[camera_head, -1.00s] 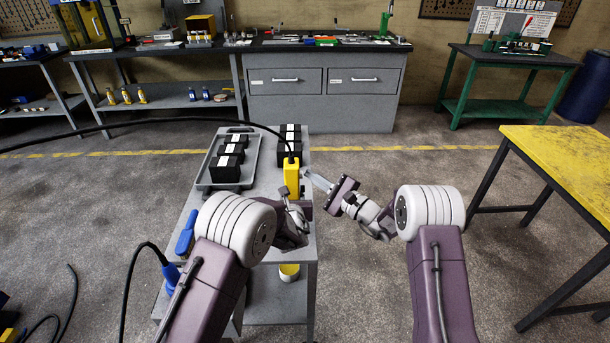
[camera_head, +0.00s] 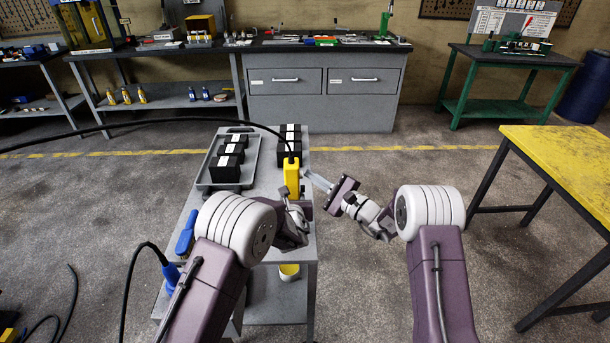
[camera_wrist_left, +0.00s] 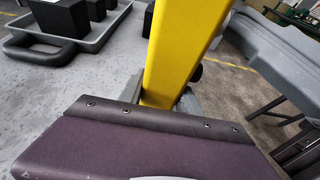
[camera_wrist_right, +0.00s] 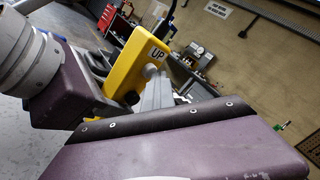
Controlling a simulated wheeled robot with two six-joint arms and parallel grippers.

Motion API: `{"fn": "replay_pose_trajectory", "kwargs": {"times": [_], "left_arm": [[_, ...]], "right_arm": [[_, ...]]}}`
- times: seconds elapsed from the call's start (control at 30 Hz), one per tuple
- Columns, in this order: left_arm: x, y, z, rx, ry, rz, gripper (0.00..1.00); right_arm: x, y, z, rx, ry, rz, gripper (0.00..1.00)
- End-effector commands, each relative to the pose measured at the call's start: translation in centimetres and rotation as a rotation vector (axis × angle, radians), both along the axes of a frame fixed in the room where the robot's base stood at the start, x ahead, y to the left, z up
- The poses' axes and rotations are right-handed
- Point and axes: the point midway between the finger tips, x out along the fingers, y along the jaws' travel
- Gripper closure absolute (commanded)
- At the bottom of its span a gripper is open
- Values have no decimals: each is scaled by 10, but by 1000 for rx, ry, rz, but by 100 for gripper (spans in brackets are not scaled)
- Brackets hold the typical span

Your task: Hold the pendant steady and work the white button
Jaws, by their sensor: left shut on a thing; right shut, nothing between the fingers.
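The yellow pendant (camera_head: 291,178) hangs upright from a black cable above the grey cart's right side. My left gripper (camera_head: 292,202) is shut on its lower end; the left wrist view shows the yellow body (camera_wrist_left: 182,50) between the fingers. In the right wrist view the pendant face (camera_wrist_right: 128,66) has an "UP" label, the pale round white button (camera_wrist_right: 149,71) below it and a dark button (camera_wrist_right: 131,97) lower down. My right gripper (camera_head: 307,173) is shut and empty, its fingertips close to the white button. I cannot tell whether they touch it.
The grey cart (camera_head: 262,215) carries a tray (camera_head: 203,181) with black blocks (camera_head: 225,168), more black blocks (camera_head: 290,142) behind the pendant, and a blue-handled tool (camera_head: 186,234). A yellow-topped table (camera_head: 570,155) stands at right. The floor between is clear.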

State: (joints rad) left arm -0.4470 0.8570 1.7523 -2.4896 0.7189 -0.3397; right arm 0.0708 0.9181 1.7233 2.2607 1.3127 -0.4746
Motion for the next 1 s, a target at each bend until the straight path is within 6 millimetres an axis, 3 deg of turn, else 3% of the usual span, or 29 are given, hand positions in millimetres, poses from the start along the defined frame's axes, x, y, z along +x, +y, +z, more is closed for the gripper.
{"fn": "replay_pose_trajectory", "kwargs": {"times": [0.5, 1.0], "left_arm": [[0, -1, 0, 1, 0, -3, 100], [0, 0, 0, 0, 0, -1, 100]], "right_arm": [[0, 0, 0, 0, 0, 1, 100], [0, -19, 0, 0, -1, 1, 100]]}}
